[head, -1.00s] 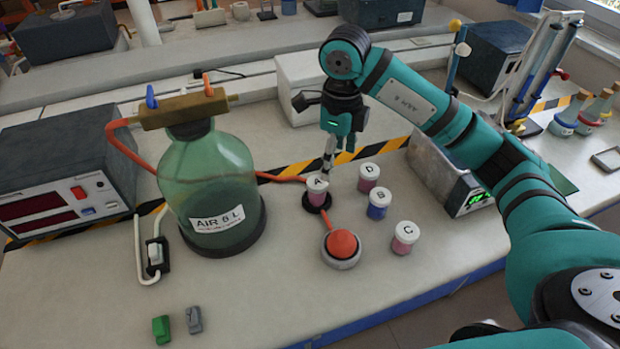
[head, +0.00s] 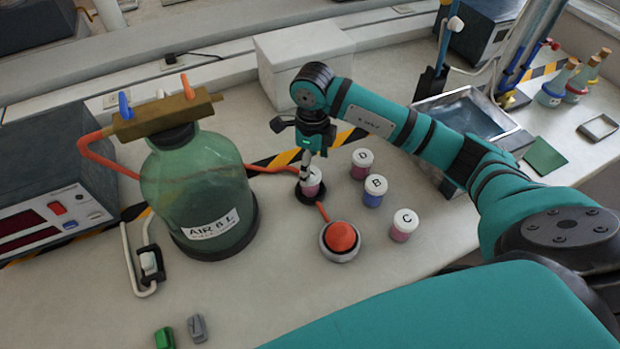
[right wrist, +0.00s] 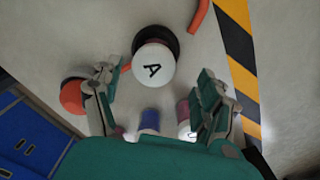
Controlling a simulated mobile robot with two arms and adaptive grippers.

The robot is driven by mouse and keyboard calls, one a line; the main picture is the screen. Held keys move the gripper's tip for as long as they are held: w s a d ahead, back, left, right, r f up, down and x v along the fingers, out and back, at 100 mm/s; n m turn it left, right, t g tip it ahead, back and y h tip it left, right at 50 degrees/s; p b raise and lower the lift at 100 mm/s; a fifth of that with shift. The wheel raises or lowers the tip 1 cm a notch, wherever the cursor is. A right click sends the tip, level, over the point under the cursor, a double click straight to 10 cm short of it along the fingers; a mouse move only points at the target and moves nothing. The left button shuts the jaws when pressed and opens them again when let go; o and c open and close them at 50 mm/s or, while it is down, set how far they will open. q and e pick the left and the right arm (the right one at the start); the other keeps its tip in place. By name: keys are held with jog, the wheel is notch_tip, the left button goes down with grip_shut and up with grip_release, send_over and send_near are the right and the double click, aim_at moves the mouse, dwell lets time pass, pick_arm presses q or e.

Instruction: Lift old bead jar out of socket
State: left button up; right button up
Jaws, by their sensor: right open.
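The bead jar with the lid marked A (head: 313,188) has a white lid and pink contents. It stands in a dark round socket (head: 299,196) joined by a red tube to an orange bulb. My right gripper (head: 306,172) is over jar A and partly hides its lid in the head view. In the right wrist view the open fingers (right wrist: 159,74) are spread on either side of the white A lid (right wrist: 153,66), with nothing held. The dark socket (right wrist: 158,34) shows behind the jar. My left gripper is not in view.
Jars D (head: 361,165), B (head: 374,191) and C (head: 403,226) stand right of jar A. The orange bulb (head: 341,236) sits in front. A large green bottle (head: 200,190) stands left. Green and grey blocks lie near the front; the counter between is clear.

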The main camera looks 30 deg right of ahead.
aim_at(311, 181)
jog(key=shift+s+a+f+p, duration=0.1)
jog(key=shift+f+p, duration=0.15)
jog(key=shift+f, duration=0.2)
jog(key=shift+s+a+f+p, duration=0.1)
jog(key=shift+f+p, duration=0.1)
jog(key=shift+f, duration=0.25)
jog(key=f, duration=0.1)
jog(key=f+p, duration=0.1)
jog(key=f, duration=0.1)
jog(key=shift+a+f, duration=0.2)
jog(key=shift+f, duration=0.3)
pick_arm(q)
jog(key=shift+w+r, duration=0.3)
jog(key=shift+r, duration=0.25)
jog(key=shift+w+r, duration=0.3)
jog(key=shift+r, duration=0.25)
pick_arm(e)
jog(key=shift+c, duration=0.4)
jog(key=c, duration=1.1)
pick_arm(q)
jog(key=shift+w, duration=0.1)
pick_arm(e)
jog(key=shift+c, duration=0.9)
